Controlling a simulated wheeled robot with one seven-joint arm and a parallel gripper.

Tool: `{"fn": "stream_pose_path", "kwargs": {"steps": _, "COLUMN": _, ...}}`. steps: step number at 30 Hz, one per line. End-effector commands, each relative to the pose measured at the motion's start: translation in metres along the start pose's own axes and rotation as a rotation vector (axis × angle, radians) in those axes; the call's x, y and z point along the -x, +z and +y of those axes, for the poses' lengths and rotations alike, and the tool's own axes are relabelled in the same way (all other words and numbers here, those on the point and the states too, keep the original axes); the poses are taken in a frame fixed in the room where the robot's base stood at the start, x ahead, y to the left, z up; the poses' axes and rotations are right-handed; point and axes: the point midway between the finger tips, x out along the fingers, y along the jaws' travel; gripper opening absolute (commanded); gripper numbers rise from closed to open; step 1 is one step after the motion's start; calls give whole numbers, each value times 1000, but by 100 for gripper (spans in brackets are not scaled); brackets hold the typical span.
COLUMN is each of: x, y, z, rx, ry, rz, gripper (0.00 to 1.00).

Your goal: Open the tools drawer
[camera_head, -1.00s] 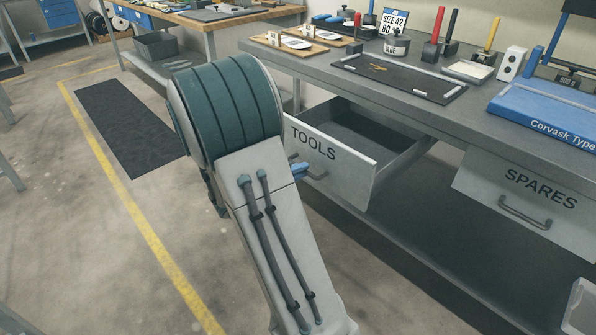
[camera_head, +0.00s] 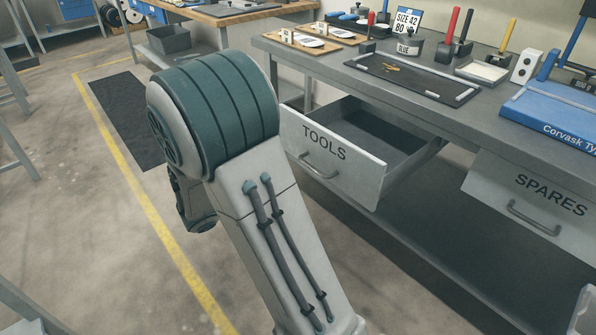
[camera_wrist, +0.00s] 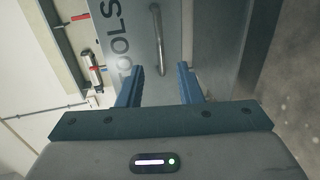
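The tools drawer (camera_head: 350,172) is pulled out of the grey workbench, and its empty-looking inside shows. Its front carries the word TOOLS and a grey bar handle (camera_head: 319,166). In the wrist view, the drawer front (camera_wrist: 132,62) and the handle (camera_wrist: 157,38) lie ahead of my gripper (camera_wrist: 160,82). The two blue fingers are apart with nothing between them, and the handle is beyond their tips. In the head view my arm hides the gripper.
The closed spares drawer (camera_head: 530,200) is at the right under the workbench (camera_head: 480,115). A black mat (camera_head: 410,78), cups and a blue machine (camera_head: 555,115) stand on top. A dark floor mat (camera_head: 125,120) and open floor lie to the left.

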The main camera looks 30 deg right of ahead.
Motion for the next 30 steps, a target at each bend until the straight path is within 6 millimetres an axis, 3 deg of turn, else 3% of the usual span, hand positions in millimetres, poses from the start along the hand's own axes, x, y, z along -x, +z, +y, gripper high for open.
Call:
{"fn": "stream_pose_path", "kwargs": {"steps": 3, "x": 22, "y": 0, "z": 1, "rx": 0, "ry": 0, "rz": 2, "gripper": 32}}
{"fn": "stream_pose_path", "kwargs": {"steps": 9, "x": 40, "y": 0, "z": 0, "rx": 0, "ry": 0, "rz": 0, "gripper": 32}}
{"fn": "stream_pose_path", "kwargs": {"steps": 25, "x": 42, "y": 1, "z": 1, "rx": 0, "ry": -1, "rz": -2, "gripper": 32}}
{"fn": "stream_pose_path", "kwargs": {"steps": 30, "x": 43, "y": 17, "z": 24, "rx": 2, "ry": -71, "rz": -58, "gripper": 32}}
